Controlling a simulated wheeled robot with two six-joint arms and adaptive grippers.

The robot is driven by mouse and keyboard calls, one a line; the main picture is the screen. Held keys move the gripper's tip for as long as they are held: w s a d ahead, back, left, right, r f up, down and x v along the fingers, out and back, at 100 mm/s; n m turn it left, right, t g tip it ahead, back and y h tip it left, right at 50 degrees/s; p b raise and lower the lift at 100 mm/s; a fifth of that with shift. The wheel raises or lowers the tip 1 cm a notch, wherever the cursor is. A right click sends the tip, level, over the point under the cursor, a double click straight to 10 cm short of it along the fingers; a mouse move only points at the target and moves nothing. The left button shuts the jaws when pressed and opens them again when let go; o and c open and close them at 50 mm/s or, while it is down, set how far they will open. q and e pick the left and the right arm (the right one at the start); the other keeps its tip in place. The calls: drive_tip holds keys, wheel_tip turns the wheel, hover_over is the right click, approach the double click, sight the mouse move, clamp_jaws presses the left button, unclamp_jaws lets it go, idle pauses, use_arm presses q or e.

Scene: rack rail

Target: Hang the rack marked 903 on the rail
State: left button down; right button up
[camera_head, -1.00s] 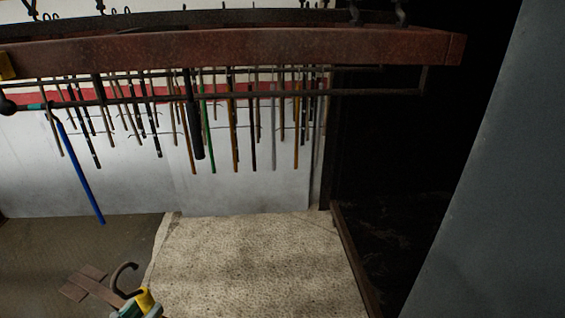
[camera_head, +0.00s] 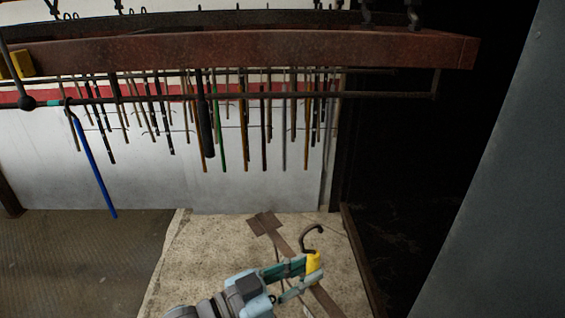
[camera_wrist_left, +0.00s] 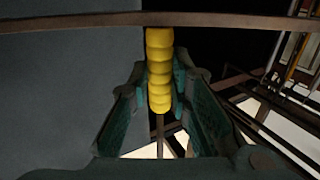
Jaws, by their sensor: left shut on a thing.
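My left gripper (camera_head: 300,279) is shut on the yellow grip (camera_head: 314,262) of a brown rack (camera_head: 265,225) with a dark curved hook (camera_head: 312,230) on top. No 903 mark is readable. The wrist view shows the ribbed yellow grip (camera_wrist_left: 160,70) between the green fingers (camera_wrist_left: 152,100), with a brown bar (camera_wrist_left: 90,20) crossing the top. A thin dark rail (camera_head: 370,95) runs across the head view under a rusty beam (camera_head: 240,50). The hook appears well below the rail in the picture, apart from it. My right gripper is not in view.
Many rods hang along the rail, including a blue one (camera_head: 93,170) at left and a green one (camera_head: 217,135). A grey panel (camera_head: 500,180) stands at right. The rail's right end looks free of rods.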

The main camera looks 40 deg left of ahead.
use_arm(q)
drive_tip(key=w+a+r+n+g+y+p, duration=0.1)
drive_tip(key=w+a+r+n+y, duration=0.5)
drive_tip(key=w+a+y, duration=0.2)
drive_tip(key=w+a+r+n+g+y+p, duration=0.1)
drive_tip(key=w+a+r+n+y, duration=0.5)
drive_tip(key=a+y, duration=0.4)
drive_tip(key=w+a, duration=0.1)
drive_tip(key=a, duration=0.2)
drive_tip(key=shift+w+r+p, duration=0.25)
drive_tip(key=shift+w+p, duration=0.1)
drive_tip(key=shift+w, duration=0.05)
drive_tip(key=shift+r, duration=0.15)
drive_tip(key=r, duration=0.1)
drive_tip(key=r+p, duration=0.2)
drive_tip(key=shift+w+a+r, duration=0.2)
drive_tip(key=shift+w+r, duration=0.05)
drive_tip(key=shift+w, duration=0.05)
drive_tip(key=shift+w+a, duration=0.1)
idle(0.5)
